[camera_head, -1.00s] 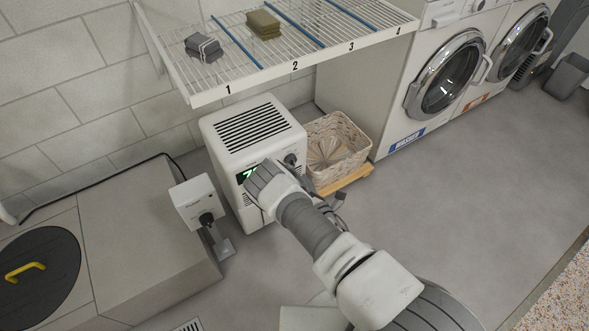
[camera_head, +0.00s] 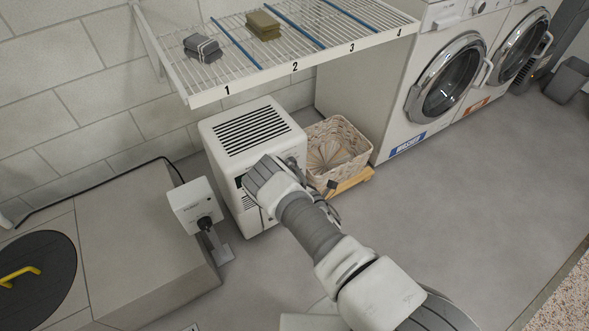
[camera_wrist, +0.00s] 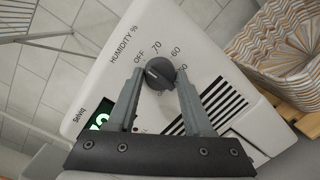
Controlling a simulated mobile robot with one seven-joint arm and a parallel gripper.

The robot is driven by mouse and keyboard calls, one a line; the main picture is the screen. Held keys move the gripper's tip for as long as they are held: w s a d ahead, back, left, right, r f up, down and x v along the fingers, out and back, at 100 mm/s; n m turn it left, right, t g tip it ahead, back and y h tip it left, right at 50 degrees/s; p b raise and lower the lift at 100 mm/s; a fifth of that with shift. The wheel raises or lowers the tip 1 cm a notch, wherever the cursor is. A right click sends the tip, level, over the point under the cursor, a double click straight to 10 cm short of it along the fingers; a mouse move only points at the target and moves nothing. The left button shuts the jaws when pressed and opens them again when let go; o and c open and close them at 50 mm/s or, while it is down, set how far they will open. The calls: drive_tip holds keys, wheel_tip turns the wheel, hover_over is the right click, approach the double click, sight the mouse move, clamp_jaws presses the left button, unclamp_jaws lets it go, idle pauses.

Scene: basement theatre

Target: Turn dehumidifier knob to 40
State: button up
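The white dehumidifier (camera_head: 262,146) stands on the floor against the tiled wall. In the wrist view its dark round knob (camera_wrist: 158,73) sits under the label HUMIDITY %, with OFF, 70, 60 and 50 readable around it. The lower marks are partly hidden by a finger. I cannot tell the pointer's setting. My gripper (camera_wrist: 160,82) is open, with its two fingers either side of the knob in the picture; contact is not clear. The green display (camera_wrist: 98,122) is partly hidden behind the left finger. In the head view my arm covers part of the front panel.
A wire shelf (camera_head: 247,92) with numbered bays overhangs the dehumidifier. A woven basket (camera_head: 350,134) stands close on its right. A small white box on a post (camera_head: 190,203) stands at its left. Washing machines (camera_head: 443,80) are at the right; the floor between is clear.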

clamp_jaws()
drive_tip(key=shift+r+m, duration=0.1)
drive_tip(key=shift+m, duration=0.2)
drive_tip(key=shift+w+d+m+g+y, duration=0.1)
drive_tip(key=shift+m+g+y, duration=0.4)
drive_tip(key=shift+m, duration=4.9)
drive_tip(key=shift+d+m+g+y, duration=0.1)
drive_tip(key=shift+m+g+y, duration=0.4)
drive_tip(key=shift+m, duration=4.9)
drive_tip(key=shift+w+d+m+g+y, duration=0.15)
drive_tip(key=shift+m+y, duration=0.65)
drive_tip(key=shift+m, duration=4.6)
drive_tip(key=shift+s+a, duration=0.1)
